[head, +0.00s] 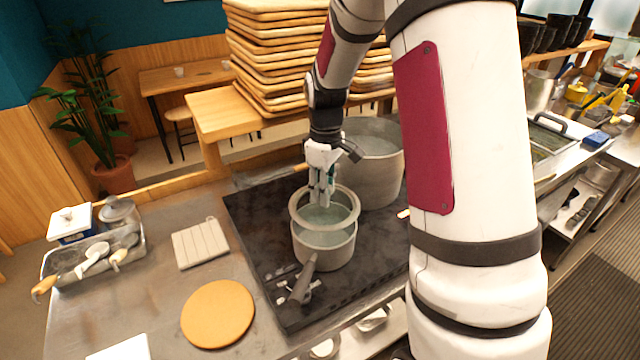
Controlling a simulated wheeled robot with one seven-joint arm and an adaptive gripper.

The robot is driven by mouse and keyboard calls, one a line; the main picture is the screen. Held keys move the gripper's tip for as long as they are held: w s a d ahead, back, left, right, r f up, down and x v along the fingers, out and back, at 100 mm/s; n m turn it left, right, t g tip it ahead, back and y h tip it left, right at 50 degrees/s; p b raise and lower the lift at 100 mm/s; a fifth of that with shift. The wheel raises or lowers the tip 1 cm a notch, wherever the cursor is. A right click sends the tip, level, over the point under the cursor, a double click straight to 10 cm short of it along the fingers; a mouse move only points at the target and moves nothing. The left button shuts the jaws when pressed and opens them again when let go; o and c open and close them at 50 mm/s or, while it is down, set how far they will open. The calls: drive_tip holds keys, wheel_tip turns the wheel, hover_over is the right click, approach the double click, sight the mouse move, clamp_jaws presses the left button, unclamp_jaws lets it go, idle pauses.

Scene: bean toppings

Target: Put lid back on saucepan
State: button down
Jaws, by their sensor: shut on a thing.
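The saucepan (325,256) is a grey metal pot on the dark stovetop, with its dark handle (303,279) pointing toward the front. The lid (351,219) is a round see-through disc with a pale grey rim, over the saucepan's mouth. My gripper (322,198) points down above the pan and is shut on the lid near its middle. The lid looks slightly above the pan's rim and roughly lined up with it. Whether its lower edge touches the pan cannot be told. My gripper hides part of the lid's top.
A large grey pot (384,182) stands just behind and right of the saucepan, close to my gripper. A dark stovetop (262,225) lies beneath. On the counter to the left are a round wooden board (218,314), a grey slatted mat (200,244) and a utensil tray (57,266).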

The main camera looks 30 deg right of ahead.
drive_tip(key=shift+f+b, duration=0.5)
drive_tip(key=shift+f, duration=1.8)
drive_tip(key=shift+f+p, duration=0.3)
drive_tip(key=shift+f, duration=0.15)
idle(1.0)
drive_tip(key=c, duration=0.5)
unclamp_jaws()
drive_tip(key=shift+r+p, duration=0.95)
drive_tip(key=shift+r, duration=2.55)
clamp_jaws()
drive_tip(key=shift+f, duration=0.1)
